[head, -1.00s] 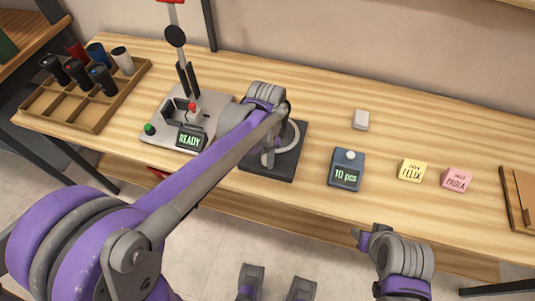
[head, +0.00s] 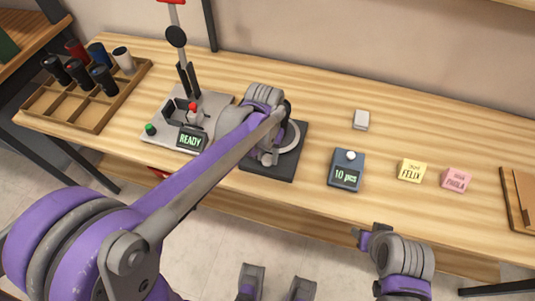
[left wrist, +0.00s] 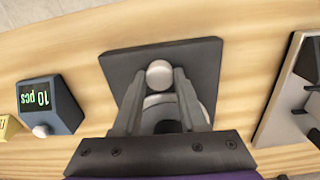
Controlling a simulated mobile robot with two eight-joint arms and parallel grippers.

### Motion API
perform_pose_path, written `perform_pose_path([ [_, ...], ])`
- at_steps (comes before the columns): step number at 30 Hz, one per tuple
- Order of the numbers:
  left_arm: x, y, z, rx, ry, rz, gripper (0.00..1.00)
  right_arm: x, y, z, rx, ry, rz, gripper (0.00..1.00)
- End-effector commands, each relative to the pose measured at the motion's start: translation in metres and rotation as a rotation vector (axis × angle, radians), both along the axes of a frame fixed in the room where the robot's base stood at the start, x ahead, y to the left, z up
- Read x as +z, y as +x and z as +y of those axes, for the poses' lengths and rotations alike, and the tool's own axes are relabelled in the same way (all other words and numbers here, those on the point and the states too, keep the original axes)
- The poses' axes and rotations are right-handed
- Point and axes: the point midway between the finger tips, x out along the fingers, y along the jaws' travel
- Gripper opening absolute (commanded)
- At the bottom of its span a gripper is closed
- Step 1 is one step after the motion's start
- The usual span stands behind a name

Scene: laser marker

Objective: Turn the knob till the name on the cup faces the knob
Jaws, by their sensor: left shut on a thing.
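A dark square base (head: 289,160) with a pale round disc (head: 294,136) stands on the table, partly hidden by my left arm. It also shows in the left wrist view (left wrist: 120,68). A pale round knob (left wrist: 160,73) shows there near one edge of the base. My left gripper (head: 268,158) is over the base, its fingers (left wrist: 160,82) shut on the knob. Behind the knob, between the fingers, are the pale disc and a dark round shape; I cannot tell whether this is a cup. No name on a cup is readable. My right gripper (head: 372,238) is in front of the table; its jaws are unclear.
A grey machine (head: 217,101) with a READY display stands left of the base. A wooden tray (head: 95,124) holds several dark, red, blue and white cups. Right are a 10 pcs box (head: 346,178), a yellow FELIX note (head: 411,171) and a pink PAOLA note (head: 457,179).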

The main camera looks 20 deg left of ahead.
Motion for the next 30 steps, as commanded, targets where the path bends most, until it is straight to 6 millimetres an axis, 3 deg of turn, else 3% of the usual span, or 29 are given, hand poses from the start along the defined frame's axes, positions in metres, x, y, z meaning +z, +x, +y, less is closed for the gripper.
perform_pose_path([
  [9, 0.0009, 0.0006, 0.0003, 0.126, 0.000, -0.002, 0.00, 0.0008, 0.0001, 0.0000, 0.000, 0.000, 0.000, 0.50],
  [26, 0.0009, 0.0008, 0.0003, 0.152, 0.000, -0.003, 0.00, 0.0008, 0.0002, 0.0000, 0.000, 0.000, 0.000, 0.50],
  [27, 0.0009, 0.0008, 0.0003, 0.152, 0.000, -0.003, 0.47, 0.0008, 0.0002, 0.0000, 0.000, 0.000, 0.000, 0.50],
  [30, 0.0008, 0.0006, 0.0003, 0.152, 0.000, -0.002, 0.54, 0.0008, 0.0001, 0.0000, 0.000, 0.000, 0.000, 0.50],
])
